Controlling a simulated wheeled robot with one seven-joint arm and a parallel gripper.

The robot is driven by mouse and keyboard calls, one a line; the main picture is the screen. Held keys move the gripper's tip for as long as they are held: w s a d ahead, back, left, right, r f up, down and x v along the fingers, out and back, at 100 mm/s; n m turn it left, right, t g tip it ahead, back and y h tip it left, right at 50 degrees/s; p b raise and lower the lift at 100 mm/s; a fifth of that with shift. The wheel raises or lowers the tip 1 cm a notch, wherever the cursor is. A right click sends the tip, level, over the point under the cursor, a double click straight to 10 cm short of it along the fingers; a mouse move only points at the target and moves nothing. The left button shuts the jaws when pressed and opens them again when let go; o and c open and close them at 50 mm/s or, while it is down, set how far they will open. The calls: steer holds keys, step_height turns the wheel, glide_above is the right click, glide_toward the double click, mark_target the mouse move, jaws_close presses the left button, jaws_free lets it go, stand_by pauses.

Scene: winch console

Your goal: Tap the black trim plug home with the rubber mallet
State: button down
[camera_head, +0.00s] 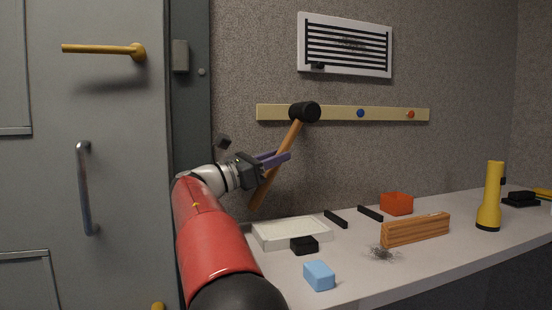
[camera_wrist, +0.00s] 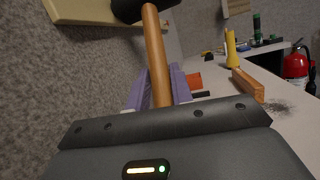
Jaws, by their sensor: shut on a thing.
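My gripper (camera_head: 276,159) is shut on the wooden handle of the rubber mallet (camera_head: 305,112), holding it in the air above the counter. The handle slants, with the black head at the top. In the head view the head overlaps the left part of the beige wall rail (camera_head: 340,113); I cannot tell whether it touches. The rail shows a blue plug (camera_head: 360,113) and a red plug (camera_head: 410,114). I cannot make out a black plug on it; the mallet head covers part of the rail. The wrist view shows the mallet (camera_wrist: 155,50) between my purple fingers (camera_wrist: 158,88).
The counter below bears a white tray (camera_head: 262,241), a black block (camera_head: 304,246), a blue block (camera_head: 319,275), a wooden block (camera_head: 416,229), a red-orange bin (camera_head: 397,203) and a yellow flashlight (camera_head: 489,200). A vent (camera_head: 345,45) hangs above the rail. A grey door (camera_head: 110,180) stands at left.

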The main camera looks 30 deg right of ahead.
steer(key=shift+s+a+r+b, duration=0.15)
steer(key=shift+s+b, duration=0.1)
steer(key=shift+s, duration=0.25)
steer(key=shift+s+a+f+b, duration=0.1)
steer(key=shift+s+b, duration=0.1)
steer(key=shift+s, duration=0.3)
steer(key=shift+s, duration=0.1)
steer(key=s+a+b, duration=0.1)
steer(key=s+b, duration=0.2)
steer(key=s, duration=0.3)
steer(key=shift+s+a, duration=0.3)
steer(key=shift+s, duration=0.05)
